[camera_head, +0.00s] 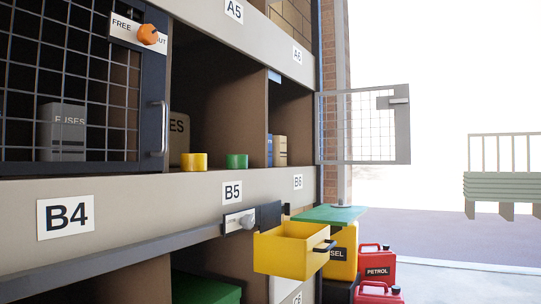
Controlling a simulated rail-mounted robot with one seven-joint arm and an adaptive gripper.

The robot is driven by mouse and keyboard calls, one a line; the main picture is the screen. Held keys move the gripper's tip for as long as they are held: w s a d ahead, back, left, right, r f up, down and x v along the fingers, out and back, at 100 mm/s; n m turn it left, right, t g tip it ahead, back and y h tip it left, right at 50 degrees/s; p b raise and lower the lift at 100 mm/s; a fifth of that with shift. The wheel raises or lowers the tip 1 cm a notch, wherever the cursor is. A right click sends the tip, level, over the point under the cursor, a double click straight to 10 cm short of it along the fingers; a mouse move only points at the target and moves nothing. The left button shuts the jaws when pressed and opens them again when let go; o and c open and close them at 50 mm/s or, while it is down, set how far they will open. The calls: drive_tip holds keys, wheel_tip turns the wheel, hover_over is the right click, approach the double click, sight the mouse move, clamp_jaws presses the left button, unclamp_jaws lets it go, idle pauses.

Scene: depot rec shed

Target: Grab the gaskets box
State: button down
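No box with a readable GASKETS label shows. A grey box (63,132) marked FUSES stands behind the wire mesh door (100,80) of bay B4. My gripper is not in view.
A yellow tub (194,161) and a green tub (237,161) stand at B5's front. Bay B6's mesh door (362,125) stands open outward. A yellow drawer (290,249) juts out below. Red petrol cans (376,268) stand lower right.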

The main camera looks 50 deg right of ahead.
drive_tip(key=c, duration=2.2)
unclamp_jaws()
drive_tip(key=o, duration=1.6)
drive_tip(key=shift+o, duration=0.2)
